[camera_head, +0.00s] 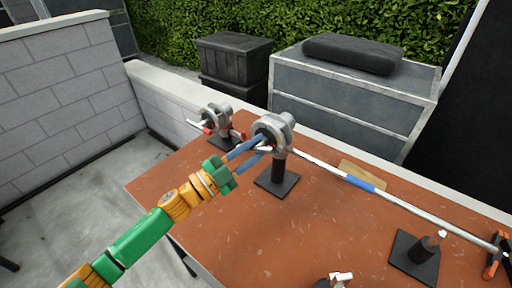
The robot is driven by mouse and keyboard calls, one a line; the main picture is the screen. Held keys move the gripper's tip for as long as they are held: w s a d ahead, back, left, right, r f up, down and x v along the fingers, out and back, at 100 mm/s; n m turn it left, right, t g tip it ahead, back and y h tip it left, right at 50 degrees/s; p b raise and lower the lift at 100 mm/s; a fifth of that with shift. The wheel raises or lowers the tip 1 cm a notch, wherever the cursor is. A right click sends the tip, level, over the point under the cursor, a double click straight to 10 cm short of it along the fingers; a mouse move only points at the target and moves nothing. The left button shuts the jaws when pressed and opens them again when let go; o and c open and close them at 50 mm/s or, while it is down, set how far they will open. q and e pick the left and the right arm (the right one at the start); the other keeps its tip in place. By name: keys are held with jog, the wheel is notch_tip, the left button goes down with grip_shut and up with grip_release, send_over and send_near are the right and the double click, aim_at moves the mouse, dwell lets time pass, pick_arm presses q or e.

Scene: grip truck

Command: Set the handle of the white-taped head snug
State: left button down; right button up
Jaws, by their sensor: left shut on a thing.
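A grey metal head (284,121) stands upright on a black post and square base near the middle of the table; a long silver rod (318,163) runs from it to the right. My left gripper (265,144) reaches in from the left with its blue fingers at this head's near-left side. It is shut on a small part there, apparently the head's handle, mostly hidden by the fingers. I cannot make out white tape on this head. A second grey head (217,114) with red parts stands behind, to the left. My right gripper is out of view.
The rod has a blue band (360,183) and passes a black stand (415,254) at right. An orange-and-black clamp (494,263) is at the right edge. A partly cut-off grey and white piece (341,278) is at the bottom. The red-brown table (250,235) is clear front-left.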

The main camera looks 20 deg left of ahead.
pick_arm(q)
jog(key=shift+f+n, duration=0.1)
jog(key=shift+n, duration=0.3)
jog(key=n+t+y, duration=0.1)
jog(key=n, duration=0.2)
jog(key=shift+n+t, duration=0.3)
jog(key=shift+n, duration=0.1)
jog(key=n+t+y, duration=0.1)
jog(key=n, duration=0.1)
jog(key=n+t+y+p, duration=0.1)
jog(key=n, duration=0.2)
jog(key=n+y+p, duration=0.1)
jog(key=n, duration=0.1)
jog(key=n+t+y, duration=0.1)
jog(key=n, duration=0.2)
jog(key=shift+n+y+p, duration=0.3)
jog(key=shift+p, duration=0.05)
jog(key=shift+n+y+p, duration=0.6)
jog(key=shift+n+y, duration=0.3)
jog(key=shift+n, duration=0.75)
jog(key=shift+n+y+p, duration=0.55)
jog(key=shift+n+y, duration=0.35)
jog(key=shift+n, duration=1.05)
jog(key=c, duration=0.9)
grip_release()
jog(key=shift+c, duration=0.2)
jog(key=o, duration=0.3)
jog(key=shift+w, duration=0.1)
